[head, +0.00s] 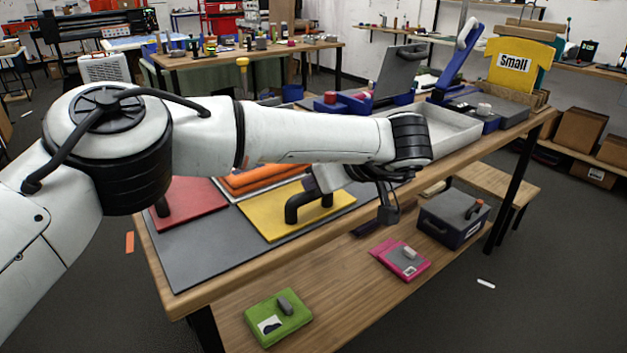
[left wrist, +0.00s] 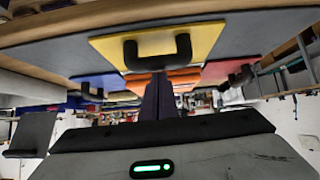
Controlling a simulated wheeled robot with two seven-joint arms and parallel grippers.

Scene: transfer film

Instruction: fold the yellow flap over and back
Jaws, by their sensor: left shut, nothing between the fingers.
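The yellow flap (head: 264,217) lies flat on the grey mat (head: 215,252) near the table's front edge. It has a black arched handle (head: 292,207). In the left wrist view, the yellow flap (left wrist: 110,48) and its handle (left wrist: 130,52) show upside down, with the handle just beyond my fingertips. My left gripper (head: 311,184) reaches back over the flap from the right, close to the handle. Its dark fingers (left wrist: 158,92) are shut and empty. I cannot tell whether they touch the handle. My forearm hides part of the area behind the flap. My right gripper is not in view.
A red panel (head: 190,200) with a black handle and orange folded pieces (head: 262,178) lie beside and behind the flap. A grey tray (head: 450,132) stands farther right. The lower shelf holds a green box (head: 278,322), a pink box (head: 398,262) and a dark bin (head: 452,222).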

